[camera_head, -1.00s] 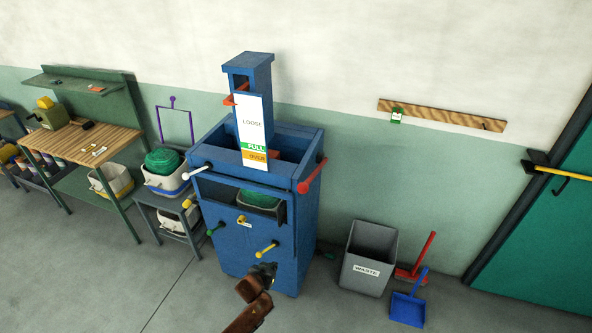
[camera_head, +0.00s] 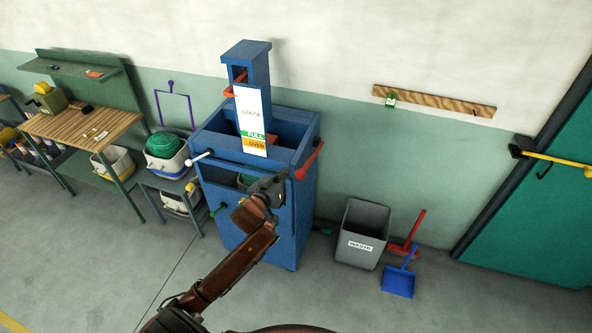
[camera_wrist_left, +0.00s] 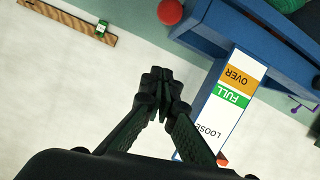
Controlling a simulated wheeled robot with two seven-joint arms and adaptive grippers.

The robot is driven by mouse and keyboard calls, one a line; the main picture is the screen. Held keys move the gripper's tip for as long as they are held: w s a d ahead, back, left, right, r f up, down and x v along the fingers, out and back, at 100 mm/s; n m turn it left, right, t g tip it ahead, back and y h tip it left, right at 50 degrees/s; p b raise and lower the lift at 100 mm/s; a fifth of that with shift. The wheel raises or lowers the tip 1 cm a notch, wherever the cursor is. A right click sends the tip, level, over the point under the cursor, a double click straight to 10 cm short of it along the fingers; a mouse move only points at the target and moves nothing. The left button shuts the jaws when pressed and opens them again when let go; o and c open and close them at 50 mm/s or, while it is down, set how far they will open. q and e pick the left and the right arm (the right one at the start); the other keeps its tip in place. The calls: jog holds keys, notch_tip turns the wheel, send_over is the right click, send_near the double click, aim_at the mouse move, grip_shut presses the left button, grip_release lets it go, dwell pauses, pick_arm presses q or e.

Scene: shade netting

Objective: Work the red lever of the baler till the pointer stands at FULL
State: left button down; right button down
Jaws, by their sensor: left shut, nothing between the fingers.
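The blue baler (camera_head: 308,215) stands against the wall. Its red lever (camera_head: 310,160) sticks out at the right side, ending in a round red knob; the knob (camera_wrist_left: 170,12) also shows at the top of the left wrist view. The white scale card (camera_head: 252,102) reads LOOSE, then green FULL, then orange OVER. The red-orange pointer (camera_head: 238,82) is at the card's upper, LOOSE end; in the wrist view the pointer (camera_wrist_left: 222,160) shows there too. My left gripper (camera_head: 283,180) is shut and empty before the baler's front, apart from the lever knob. My right gripper is out of view.
A white-knobbed handle (camera_head: 201,156) sticks out at the baler's left. A grey waste bin (camera_head: 361,235), a red brush (camera_head: 408,240) and a blue dustpan (camera_head: 398,281) stand right of the baler. A stand with tubs (camera_head: 165,150) is at left. The front floor is open.

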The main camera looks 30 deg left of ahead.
pick_arm(q)
jog(key=w+f+p, duration=0.2)
jog(key=w+f, duration=0.4)
jog(key=w, duration=0.3)
jog(key=shift+w+a+f+p, duration=0.15)
jog(key=shift+a+f+p, duration=0.2)
jog(key=shift+a, duration=0.1)
